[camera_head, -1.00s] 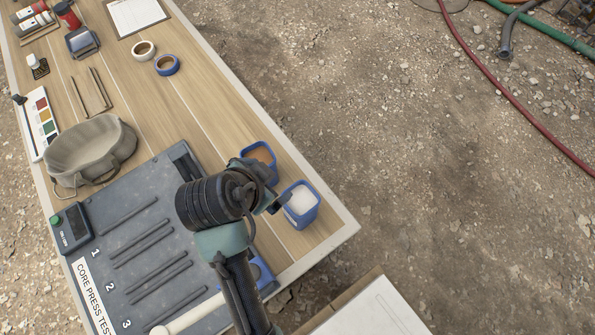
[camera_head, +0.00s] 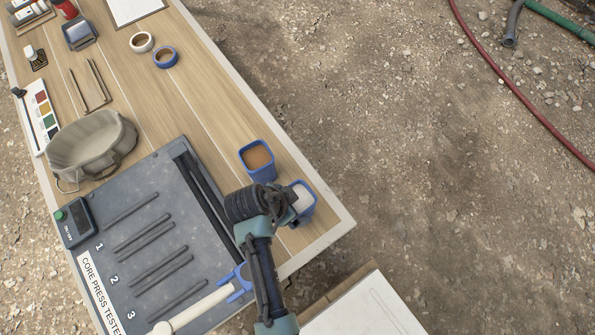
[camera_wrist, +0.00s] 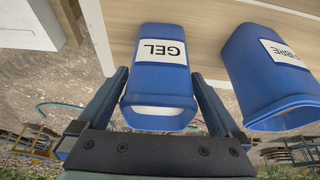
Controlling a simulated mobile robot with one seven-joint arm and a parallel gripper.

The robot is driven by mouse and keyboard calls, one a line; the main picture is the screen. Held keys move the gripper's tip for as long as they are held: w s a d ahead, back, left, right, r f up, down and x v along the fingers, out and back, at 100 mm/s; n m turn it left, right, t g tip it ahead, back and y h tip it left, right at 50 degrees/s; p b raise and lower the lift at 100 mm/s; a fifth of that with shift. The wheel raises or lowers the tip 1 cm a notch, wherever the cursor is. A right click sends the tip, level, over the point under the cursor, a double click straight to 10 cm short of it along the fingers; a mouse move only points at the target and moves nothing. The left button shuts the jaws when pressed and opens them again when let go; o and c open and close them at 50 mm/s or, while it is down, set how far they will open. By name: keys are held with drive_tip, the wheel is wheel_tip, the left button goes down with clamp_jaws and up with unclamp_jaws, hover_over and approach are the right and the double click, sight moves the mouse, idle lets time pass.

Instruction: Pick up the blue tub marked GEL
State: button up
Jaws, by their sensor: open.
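The blue tub marked GEL (camera_wrist: 160,78) sits upright on the wooden table, with its label facing my wrist camera and pale contents at its mouth. My gripper (camera_wrist: 160,92) is open, with one finger on each side of the tub; I cannot tell whether either finger touches it. In the head view, the blue tub with white contents (camera_head: 304,212) is by the table's near right corner, partly hidden by my wrist.
A second labelled blue tub (camera_wrist: 270,75) stands close beside it; in the head view it holds brown contents (camera_head: 257,160). A grey core press tester (camera_head: 150,235) with a white-and-blue handle (camera_head: 205,303) lies left. The table edge (camera_head: 325,236) is close.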

sight(298, 210)
drive_tip(key=shift+x, duration=1.6)
drive_tip(key=c, duration=1.5)
clamp_jaws()
drive_tip(key=shift+r, duration=0.15)
